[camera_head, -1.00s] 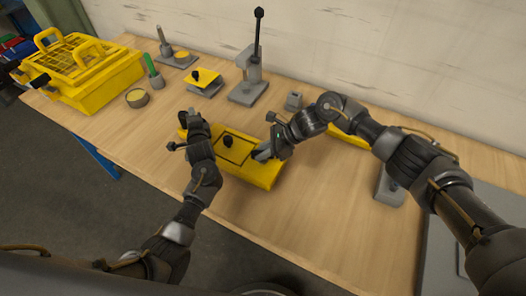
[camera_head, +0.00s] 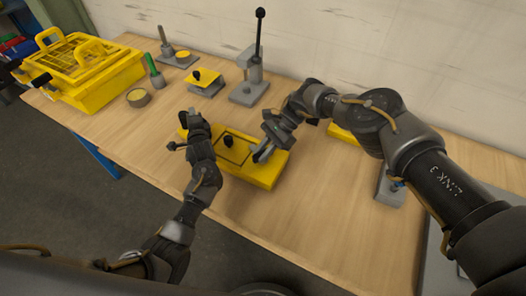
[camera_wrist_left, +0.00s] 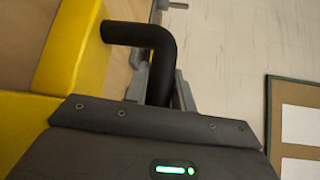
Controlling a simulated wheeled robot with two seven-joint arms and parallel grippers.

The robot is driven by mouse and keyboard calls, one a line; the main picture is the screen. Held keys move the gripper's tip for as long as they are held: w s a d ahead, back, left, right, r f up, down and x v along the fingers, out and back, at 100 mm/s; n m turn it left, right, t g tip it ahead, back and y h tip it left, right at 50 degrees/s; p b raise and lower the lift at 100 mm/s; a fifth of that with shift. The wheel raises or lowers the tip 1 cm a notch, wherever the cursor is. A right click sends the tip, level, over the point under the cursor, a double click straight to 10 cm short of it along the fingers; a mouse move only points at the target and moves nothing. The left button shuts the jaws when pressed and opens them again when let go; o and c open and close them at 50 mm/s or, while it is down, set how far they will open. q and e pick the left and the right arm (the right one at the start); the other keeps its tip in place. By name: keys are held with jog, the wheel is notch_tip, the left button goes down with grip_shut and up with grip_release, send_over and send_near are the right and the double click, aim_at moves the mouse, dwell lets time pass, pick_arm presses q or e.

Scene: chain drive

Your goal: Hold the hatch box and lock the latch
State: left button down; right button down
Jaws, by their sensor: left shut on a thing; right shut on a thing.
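The yellow hatch box (camera_head: 262,178) lies on the wooden table in front of me, with a dark-outlined hatch panel and a black knob (camera_head: 228,141) on top. My left gripper (camera_head: 192,118) is at its left end. In the left wrist view, my left gripper (camera_wrist_left: 158,88) is shut on a black bent handle (camera_wrist_left: 140,33) beside the yellow body. My right gripper (camera_head: 262,155) is shut at the box's right part, just right of the hatch panel. The latch in its jaws is mostly hidden by the fingers.
A lever press (camera_head: 248,90) stands behind the box. A small yellow-topped block (camera_head: 205,78), a round tin (camera_head: 137,97) and a green-handled tool (camera_head: 152,66) are at the back left. A yellow basket crate (camera_head: 95,85) stands far left. The table in front of the box is clear.

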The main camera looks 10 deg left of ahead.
jog(key=shift+s+f+n+g+h, duration=0.15)
jog(key=shift+n+g+h, duration=0.25)
jog(key=shift+n, duration=0.2)
jog(key=c, duration=1.4)
grip_release()
jog(key=shift+o, duration=0.2)
jog(key=shift+d, duration=0.1)
jog(key=v, duration=0.7)
jog(key=shift+w+r, duration=0.25)
jog(key=shift+r, duration=0.05)
jog(key=shift+d, duration=0.15)
